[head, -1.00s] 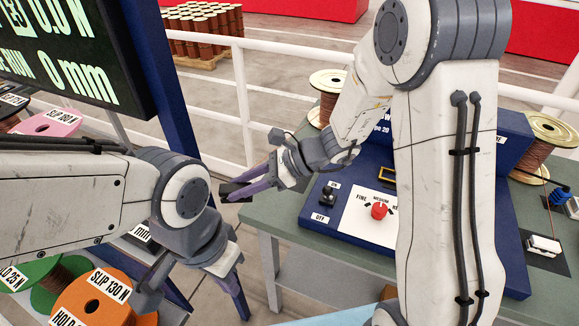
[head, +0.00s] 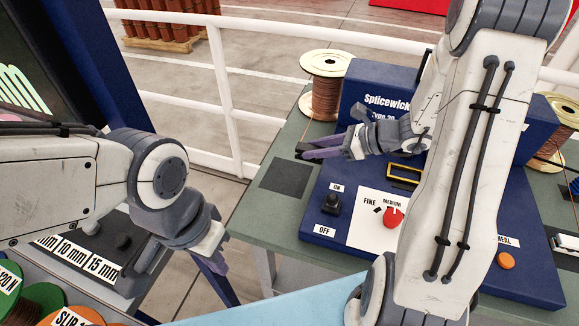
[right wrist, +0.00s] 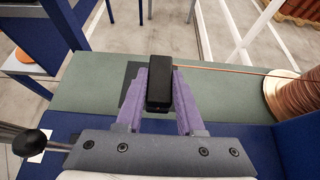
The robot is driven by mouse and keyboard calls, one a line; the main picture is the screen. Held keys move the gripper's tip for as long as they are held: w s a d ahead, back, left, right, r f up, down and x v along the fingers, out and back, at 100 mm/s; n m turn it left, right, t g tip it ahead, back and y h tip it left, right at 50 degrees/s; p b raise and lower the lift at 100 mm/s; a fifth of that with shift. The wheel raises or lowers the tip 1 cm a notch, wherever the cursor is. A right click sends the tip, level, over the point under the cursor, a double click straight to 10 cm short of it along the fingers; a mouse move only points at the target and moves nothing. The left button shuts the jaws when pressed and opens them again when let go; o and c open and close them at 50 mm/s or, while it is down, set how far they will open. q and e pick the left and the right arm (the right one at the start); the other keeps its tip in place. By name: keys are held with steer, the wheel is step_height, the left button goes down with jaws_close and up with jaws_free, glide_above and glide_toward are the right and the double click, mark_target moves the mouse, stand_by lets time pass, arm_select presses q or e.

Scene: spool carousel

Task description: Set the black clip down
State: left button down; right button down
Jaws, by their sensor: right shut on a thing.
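The black clip (right wrist: 159,88) is between the purple fingers of my right gripper (right wrist: 160,98) in the right wrist view. A copper wire runs from near the clip's far end toward a spool. In the head view my right gripper (head: 312,152) is shut on the clip above the green table, near a dark square patch (head: 285,175). In the right wrist view the patch (right wrist: 130,84) shows beside and below the clip. My left gripper (head: 212,272) points down at the lower left, away from the clip; its jaw gap is not clear.
A copper wire spool (head: 327,90) stands at the table's back. A blue Splicewick machine (head: 375,92) with a black switch (head: 331,203) and red knob (head: 393,217) fills the table's middle. Another spool (head: 553,125) is at right. Labelled spools (head: 40,300) stand lower left.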

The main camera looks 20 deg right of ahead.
glide_above(291, 178)
step_height(291, 178, down, 3)
steer(key=shift+d+f, duration=0.15)
steer(key=shift+f, duration=0.05)
steer(key=shift+w+f+p, duration=0.1)
steer(key=shift+f+p, duration=0.25)
steer(key=shift+f, duration=1.75)
steer(key=shift+f, duration=0.15)
steer(key=c, duration=0.5)
jaws_free()
